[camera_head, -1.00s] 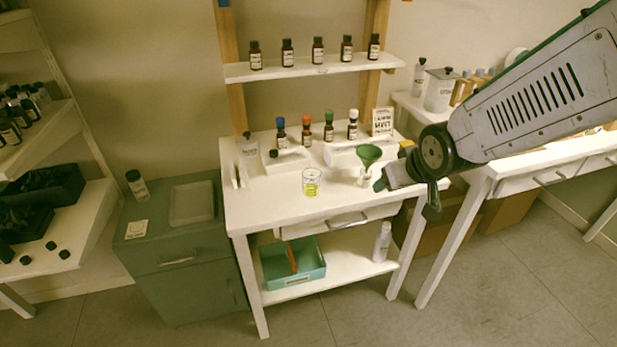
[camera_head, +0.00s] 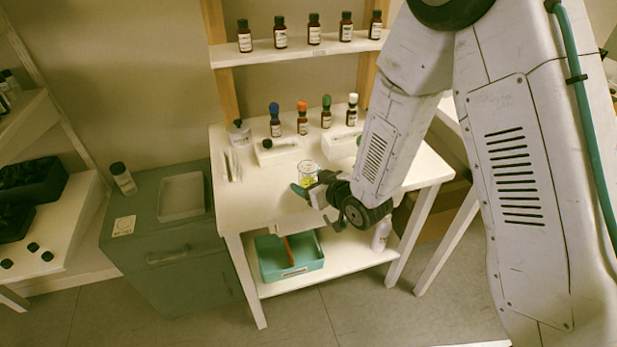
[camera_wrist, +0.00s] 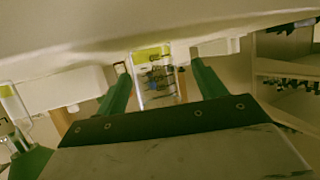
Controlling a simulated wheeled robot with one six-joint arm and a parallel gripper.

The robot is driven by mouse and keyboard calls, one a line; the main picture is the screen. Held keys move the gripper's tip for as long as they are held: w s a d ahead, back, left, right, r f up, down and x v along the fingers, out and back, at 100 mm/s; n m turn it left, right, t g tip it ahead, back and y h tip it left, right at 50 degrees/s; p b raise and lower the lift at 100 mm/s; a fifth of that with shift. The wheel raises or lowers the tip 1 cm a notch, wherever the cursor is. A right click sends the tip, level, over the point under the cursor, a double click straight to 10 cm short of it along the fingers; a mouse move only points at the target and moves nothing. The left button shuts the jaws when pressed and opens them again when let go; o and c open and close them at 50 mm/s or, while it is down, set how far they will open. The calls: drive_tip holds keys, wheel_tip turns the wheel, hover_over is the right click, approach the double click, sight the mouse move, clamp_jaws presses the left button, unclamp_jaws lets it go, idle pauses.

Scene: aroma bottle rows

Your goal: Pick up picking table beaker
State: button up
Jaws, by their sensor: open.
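The beaker (camera_head: 308,169) is a small clear glass with yellow at its lower part. It stands on the white picking table (camera_head: 270,207), near the middle of the top. My gripper (camera_head: 314,184) is open at the near side of the beaker and partly covers its base in the head view. In the wrist view, the beaker (camera_wrist: 152,75) shows between the two green fingers of my gripper (camera_wrist: 160,72), with a gap on each side. I cannot tell how deep it sits between the fingertips.
Dropper bottles with blue (camera_head: 275,120), orange (camera_head: 303,118), green (camera_head: 326,112) and white (camera_head: 352,109) caps stand behind the beaker. Brown bottles line the shelf (camera_head: 300,49) above. A grey cabinet (camera_head: 150,240) stands left. My arm covers the table's right part.

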sight(305, 177)
drive_tip(key=x, duration=0.4)
drive_tip(key=shift+w+d+f, duration=0.2)
drive_tip(key=shift+w, duration=0.05)
drive_tip(key=c, duration=1.1)
drive_tip(key=shift+r, duration=0.2)
